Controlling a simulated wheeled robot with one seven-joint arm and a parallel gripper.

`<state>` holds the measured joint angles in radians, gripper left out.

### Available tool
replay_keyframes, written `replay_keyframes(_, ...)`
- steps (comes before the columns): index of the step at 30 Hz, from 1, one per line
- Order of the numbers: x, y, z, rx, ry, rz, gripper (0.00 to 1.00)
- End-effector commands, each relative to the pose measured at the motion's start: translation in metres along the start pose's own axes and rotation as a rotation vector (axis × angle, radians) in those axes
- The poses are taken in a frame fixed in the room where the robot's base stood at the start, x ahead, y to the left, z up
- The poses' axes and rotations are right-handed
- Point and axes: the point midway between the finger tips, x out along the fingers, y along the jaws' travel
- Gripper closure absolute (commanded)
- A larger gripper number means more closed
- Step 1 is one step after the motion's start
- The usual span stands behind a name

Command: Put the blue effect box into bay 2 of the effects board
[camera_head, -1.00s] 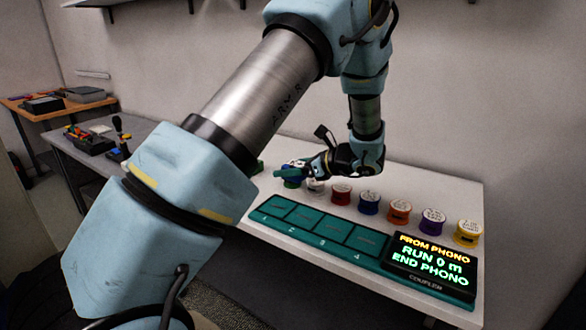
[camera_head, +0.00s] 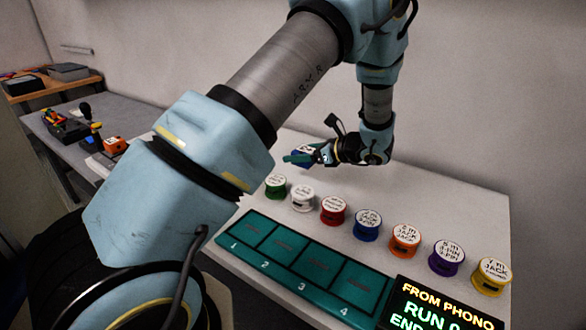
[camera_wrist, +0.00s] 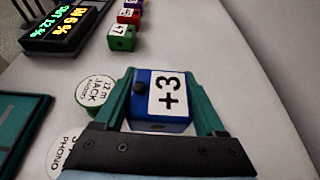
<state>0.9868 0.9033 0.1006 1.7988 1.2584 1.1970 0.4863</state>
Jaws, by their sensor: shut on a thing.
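My gripper (camera_head: 308,157) is shut on a blue effect box (camera_head: 301,153), held above the white bench near its back. In the wrist view the blue box (camera_wrist: 157,99) sits between both teal fingers, with a white label reading "+3" on it. A teal board (camera_head: 290,262) has bays numbered 1 to 4, which look empty; its display mentions phono ends and a run in metres. In the wrist view a black display (camera_wrist: 66,27) with percent figures stands farther off; I cannot tell whether it belongs to the effects board, whose bay 2 I cannot identify.
A row of labelled spools stands behind the teal board, from a green one (camera_head: 276,187) to a yellow one (camera_head: 492,276). Several small boxes, including a green one (camera_wrist: 121,38), stand near the percent display. An orange box (camera_head: 115,146) shows at left. My arm hides part of the bench.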

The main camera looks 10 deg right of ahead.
Motion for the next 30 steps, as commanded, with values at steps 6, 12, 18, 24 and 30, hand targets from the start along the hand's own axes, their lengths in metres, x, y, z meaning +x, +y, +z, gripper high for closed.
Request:
replay_keyframes(6,0.008,0.000,-0.019,0.001,-0.001,0.000,0.92)
replay_keyframes(12,0.019,0.000,-0.044,0.002,-0.001,0.001,0.92)
replay_keyframes(18,0.024,0.000,-0.056,-0.002,-0.001,-0.001,0.92)
replay_keyframes(24,0.024,0.000,-0.056,-0.002,-0.001,-0.001,0.92)
replay_keyframes(30,0.025,0.000,-0.059,-0.001,0.000,-0.001,0.21)
